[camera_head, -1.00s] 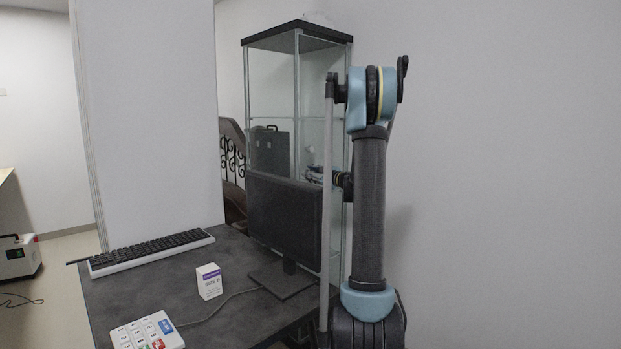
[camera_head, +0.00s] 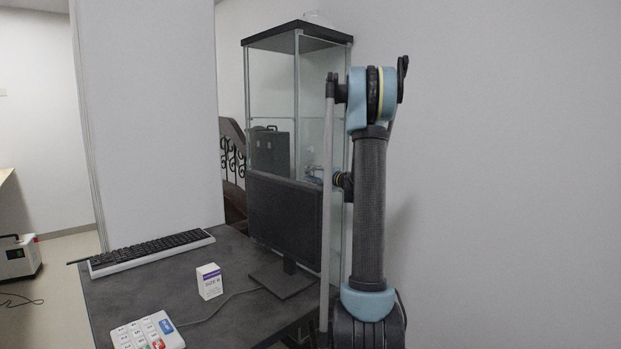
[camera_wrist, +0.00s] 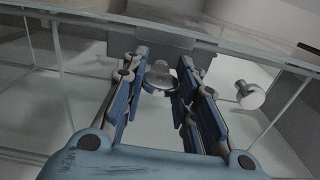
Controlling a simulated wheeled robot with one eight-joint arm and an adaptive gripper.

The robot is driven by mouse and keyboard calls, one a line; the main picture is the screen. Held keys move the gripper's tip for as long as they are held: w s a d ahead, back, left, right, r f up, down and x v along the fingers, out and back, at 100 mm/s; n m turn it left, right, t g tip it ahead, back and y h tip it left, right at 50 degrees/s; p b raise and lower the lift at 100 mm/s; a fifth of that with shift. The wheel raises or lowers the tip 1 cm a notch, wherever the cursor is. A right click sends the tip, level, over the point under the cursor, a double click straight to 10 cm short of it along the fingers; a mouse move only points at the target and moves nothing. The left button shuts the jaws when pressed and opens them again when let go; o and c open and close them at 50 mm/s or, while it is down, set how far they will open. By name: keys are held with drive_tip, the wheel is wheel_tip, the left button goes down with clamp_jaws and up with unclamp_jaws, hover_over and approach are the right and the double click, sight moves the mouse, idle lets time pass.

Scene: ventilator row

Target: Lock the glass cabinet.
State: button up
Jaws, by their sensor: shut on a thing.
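The glass cabinet (camera_head: 297,42) stands behind the monitor, with a black top, pale metal posts and glass panes. In the wrist view its glass and a grey metal fitting (camera_wrist: 150,42) lie just ahead of my gripper (camera_wrist: 163,82). The two fingers are closed around a small round metal knob (camera_wrist: 160,75) at that fitting. A second pale round knob (camera_wrist: 250,95) sticks out to the right of the fingers, apart from them. In the head view my gripper (camera_head: 315,173) is small and partly hidden by the monitor and my arm.
A black monitor (camera_head: 285,218) stands on the dark desk (camera_head: 235,258) in front of the cabinet's lower part. A keyboard (camera_head: 150,252), a small white box (camera_head: 209,281) and a keypad (camera_head: 147,333) lie on the desk. A dark case (camera_head: 270,150) shows through the glass. Bare wall is at right.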

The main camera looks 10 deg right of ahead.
drive_tip(key=shift+s+a+f+n, duration=0.15)
drive_tip(key=shift+n, duration=0.25)
drive_tip(key=o, duration=1.1)
drive_tip(key=shift+s+d, duration=0.1)
drive_tip(key=shift+d, duration=0.15)
drive_tip(key=v, duration=1.1)
drive_tip(key=shift+s, duration=0.2)
